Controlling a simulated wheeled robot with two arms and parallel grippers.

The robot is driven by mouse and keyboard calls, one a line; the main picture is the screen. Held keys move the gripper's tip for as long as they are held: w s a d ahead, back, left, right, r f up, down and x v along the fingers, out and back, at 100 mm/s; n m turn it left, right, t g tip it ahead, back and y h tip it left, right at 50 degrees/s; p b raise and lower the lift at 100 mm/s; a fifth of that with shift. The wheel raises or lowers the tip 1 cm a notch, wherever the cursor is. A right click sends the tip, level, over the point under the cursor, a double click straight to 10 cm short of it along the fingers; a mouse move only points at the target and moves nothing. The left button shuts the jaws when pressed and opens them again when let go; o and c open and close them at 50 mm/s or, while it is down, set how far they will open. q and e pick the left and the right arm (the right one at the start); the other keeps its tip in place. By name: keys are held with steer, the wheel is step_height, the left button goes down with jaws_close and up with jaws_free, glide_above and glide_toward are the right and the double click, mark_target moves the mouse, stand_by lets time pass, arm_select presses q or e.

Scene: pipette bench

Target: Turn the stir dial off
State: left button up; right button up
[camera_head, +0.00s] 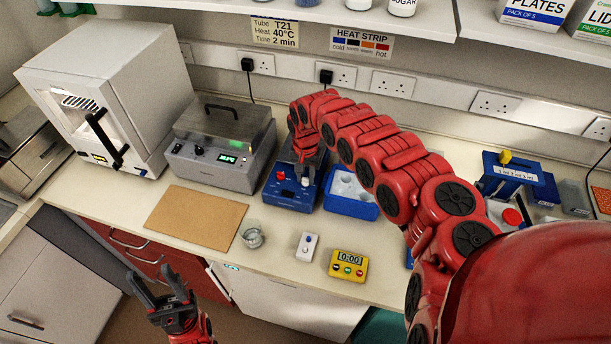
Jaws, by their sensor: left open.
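A blue bench device (290,197) stands against the back of the bench, with a red knob (281,175) on the left of its front. A second, pale knob (305,181) is to its right; I cannot read which one is the stir dial. My right arm reaches in from the right, and its gripper (304,172) points down over the device, right at the pale knob. My left gripper (151,274) is open and empty, low in front of the bench, away from the device.
A grey box with a lit display (222,150) stands close left of the device, and a blue tray (350,196) close right. In front are a brown board (196,216), a glass beaker (253,238), a small white switch box (307,246) and a yellow timer (348,265).

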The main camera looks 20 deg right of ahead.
jaws_close()
steer(key=shift+n, duration=0.3)
steer(key=n+b, duration=0.1)
steer(key=n, duration=0.1)
steer(key=shift+n, duration=0.3)
steer(key=n+b, duration=0.1)
steer(key=n, duration=0.3)
steer(key=shift+w+n+b, duration=0.1)
steer(key=shift+n+b, duration=0.2)
steer(key=n+b, duration=0.1)
steer(key=n, duration=0.4)
steer(key=n+b, duration=0.2)
steer(key=n, duration=0.3)
steer(key=shift+r, duration=0.1)
